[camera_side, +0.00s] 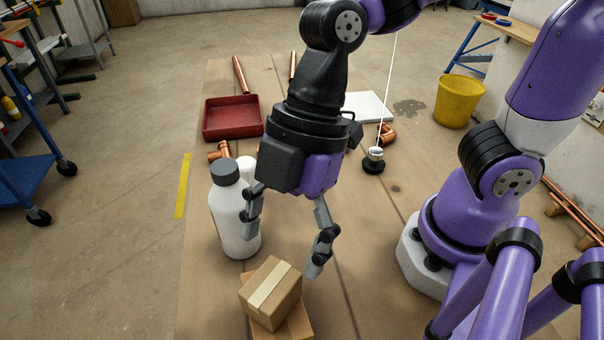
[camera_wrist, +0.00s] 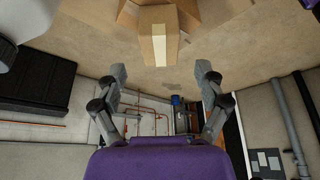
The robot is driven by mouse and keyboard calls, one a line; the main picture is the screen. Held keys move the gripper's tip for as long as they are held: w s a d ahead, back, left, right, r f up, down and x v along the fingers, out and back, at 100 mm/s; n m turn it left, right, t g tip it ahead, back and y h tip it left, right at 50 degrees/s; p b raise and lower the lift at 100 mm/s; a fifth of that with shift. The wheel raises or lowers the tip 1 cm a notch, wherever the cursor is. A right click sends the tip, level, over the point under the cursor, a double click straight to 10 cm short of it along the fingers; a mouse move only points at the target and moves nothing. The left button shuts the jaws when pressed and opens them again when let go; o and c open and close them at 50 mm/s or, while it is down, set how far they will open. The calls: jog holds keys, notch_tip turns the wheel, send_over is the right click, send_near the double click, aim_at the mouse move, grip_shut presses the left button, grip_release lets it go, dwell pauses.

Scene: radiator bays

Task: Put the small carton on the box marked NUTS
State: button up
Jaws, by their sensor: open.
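The small carton (camera_side: 270,292), brown with a pale tape strip, sits at the table's near end, turned at an angle. It appears to lie on top of a larger brown box (camera_side: 297,322), mostly hidden beneath it; no NUTS marking is readable. In the wrist view the small carton (camera_wrist: 158,38) is ahead of the fingers, with brown box parts (camera_wrist: 129,14) beside it. My gripper (camera_side: 282,245) is open and empty, above and behind the carton in the side view. Its spread fingers also show in the wrist view (camera_wrist: 160,72), apart from the carton.
A white bottle with a dark cap (camera_side: 234,215) stands close beside my gripper's left finger. Behind are a red tray (camera_side: 231,118), copper fittings (camera_side: 387,134) and a black-and-white fitting (camera_side: 374,161). A yellow bucket (camera_side: 458,100) is on the floor. Tabletop right of the carton is clear.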

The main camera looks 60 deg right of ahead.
jog(key=v, duration=0.5)
jog(key=w+d+m+t+h, duration=0.2)
jog(key=d+m, duration=0.7)
jog(key=w+d+f+m+t+h, duration=0.1)
jog(key=w+d+m+t+h, duration=0.1)
jog(key=d+m, duration=0.7)
jog(key=shift+w+f+t+h, duration=0.15)
jog(key=shift+f+t+h, duration=0.15)
jog(key=shift+t, duration=0.5)
